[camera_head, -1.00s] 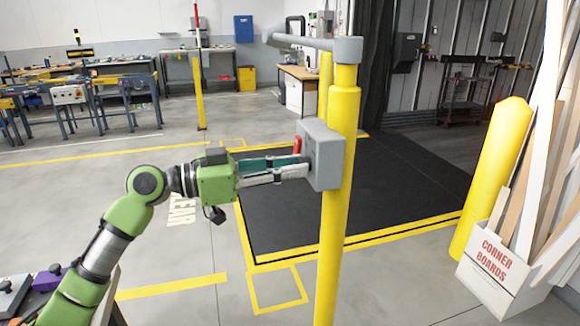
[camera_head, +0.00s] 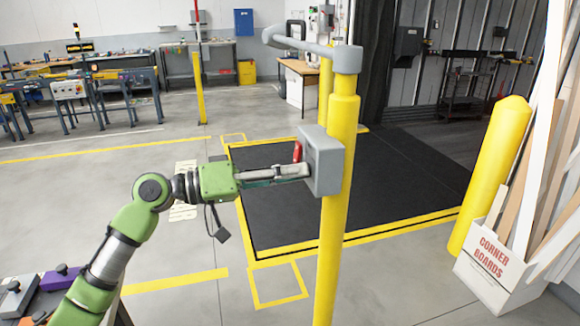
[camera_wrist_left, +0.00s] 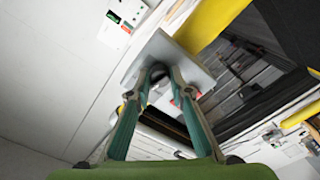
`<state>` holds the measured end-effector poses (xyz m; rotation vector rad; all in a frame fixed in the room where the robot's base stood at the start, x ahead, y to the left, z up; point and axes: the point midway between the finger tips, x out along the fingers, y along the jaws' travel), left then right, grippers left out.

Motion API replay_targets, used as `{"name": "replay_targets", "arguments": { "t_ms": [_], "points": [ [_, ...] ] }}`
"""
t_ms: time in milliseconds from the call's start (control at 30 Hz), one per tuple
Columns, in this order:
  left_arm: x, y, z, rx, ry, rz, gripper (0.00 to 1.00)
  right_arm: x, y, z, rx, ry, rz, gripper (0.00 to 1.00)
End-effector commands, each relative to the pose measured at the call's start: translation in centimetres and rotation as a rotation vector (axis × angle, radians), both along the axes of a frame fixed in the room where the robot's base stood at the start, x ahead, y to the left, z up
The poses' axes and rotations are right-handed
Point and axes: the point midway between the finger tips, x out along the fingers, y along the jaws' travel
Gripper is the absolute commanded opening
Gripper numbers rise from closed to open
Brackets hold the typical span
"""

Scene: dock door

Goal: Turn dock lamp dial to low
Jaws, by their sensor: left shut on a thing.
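The grey lamp control box (camera_head: 326,160) is fixed to the yellow post, its front facing left toward my arm. My left gripper (camera_head: 306,171) reaches in level from the left with its fingertips at the box's front. In the left wrist view the two green-sided fingers (camera_wrist_left: 157,78) close in on a dark round dial (camera_wrist_left: 157,69) on the grey box face (camera_wrist_left: 192,66). The gripper is shut on this dial, mostly hidden by the fingertips. Its setting and any markings cannot be read. My right gripper is in neither view.
The yellow post (camera_head: 330,255) carries a grey arm (camera_head: 310,50) above the box. A red part (camera_head: 297,151) shows beside the box front. A black dock plate (camera_head: 390,190) lies behind. A corner-boards carton (camera_head: 497,275) and yellow bollard (camera_head: 490,170) stand right.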

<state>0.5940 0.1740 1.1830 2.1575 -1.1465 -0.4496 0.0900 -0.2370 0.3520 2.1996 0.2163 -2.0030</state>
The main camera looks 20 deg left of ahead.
Motion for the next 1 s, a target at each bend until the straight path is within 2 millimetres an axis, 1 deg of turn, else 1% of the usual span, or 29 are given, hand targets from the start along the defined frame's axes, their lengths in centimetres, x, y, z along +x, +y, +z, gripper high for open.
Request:
{"name": "replay_targets", "arguments": {
  "t_ms": [33,367,1000],
  "points": [
    [0.0,0.0,0.4,-0.028,0.038,0.001,0.0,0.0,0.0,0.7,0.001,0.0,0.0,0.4],
    [0.0,0.0,0.6,-0.205,0.298,0.0,0.0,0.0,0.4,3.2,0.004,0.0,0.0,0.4],
    [0.0,0.0,0.7,-0.531,0.779,-0.001,0.0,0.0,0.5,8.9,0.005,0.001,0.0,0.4]
  ]
}}
